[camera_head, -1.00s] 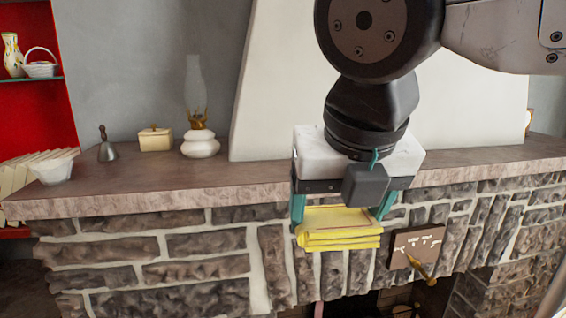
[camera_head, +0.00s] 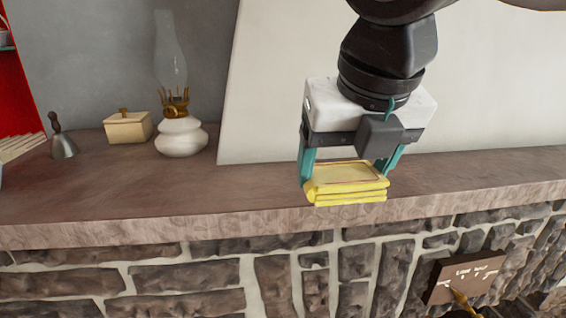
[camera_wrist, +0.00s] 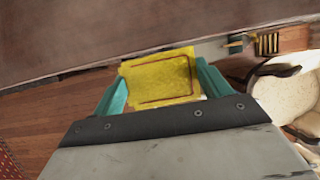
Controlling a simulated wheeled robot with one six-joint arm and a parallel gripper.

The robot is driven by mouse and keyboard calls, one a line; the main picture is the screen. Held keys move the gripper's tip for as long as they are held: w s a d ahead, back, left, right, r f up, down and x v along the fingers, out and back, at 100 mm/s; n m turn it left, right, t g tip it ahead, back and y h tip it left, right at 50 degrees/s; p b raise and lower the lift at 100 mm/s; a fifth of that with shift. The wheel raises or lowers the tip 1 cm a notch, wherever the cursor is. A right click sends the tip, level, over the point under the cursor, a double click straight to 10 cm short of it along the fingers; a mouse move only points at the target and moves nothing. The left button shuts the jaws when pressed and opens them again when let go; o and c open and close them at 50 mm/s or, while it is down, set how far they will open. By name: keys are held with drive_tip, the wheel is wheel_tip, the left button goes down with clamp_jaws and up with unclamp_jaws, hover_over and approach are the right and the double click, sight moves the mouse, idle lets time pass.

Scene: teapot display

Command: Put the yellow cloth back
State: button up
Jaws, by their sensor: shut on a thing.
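The yellow cloth (camera_head: 346,186) is folded into a flat, layered stack. My gripper (camera_head: 348,172) is shut on it, with one teal finger at each side. In the head view the cloth appears in front of the mantel shelf (camera_head: 250,218), near its front edge; whether it touches the shelf I cannot tell. In the wrist view the cloth (camera_wrist: 160,78) sits between the teal fingers (camera_wrist: 160,88), with the shelf's edge running just beyond it and the floor far below.
On the shelf stand a glass oil lamp (camera_head: 181,137), a cream box (camera_head: 128,127) and a small bell (camera_head: 62,142), all left of my gripper. The shelf between lamp and gripper is clear. A dark plaque (camera_head: 440,282) hangs on the stone front below right.

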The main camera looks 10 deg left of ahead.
hover_over(281, 176)
drive_tip(key=s, duration=0.2)
drive_tip(key=shift+w+d+f, duration=0.1)
drive_tip(key=shift+d+f, duration=0.3)
drive_tip(key=shift+f, duration=0.25)
drive_tip(key=shift+w+a+f, duration=0.1)
drive_tip(key=shift+f, duration=0.8)
drive_tip(key=shift+w+a+f, duration=0.1)
drive_tip(key=shift+f, duration=0.75)
drive_tip(key=shift+f, duration=0.2)
drive_tip(key=o, duration=1)
drive_tip(key=shift+c, duration=0.2)
drive_tip(key=shift+r, duration=0.1)
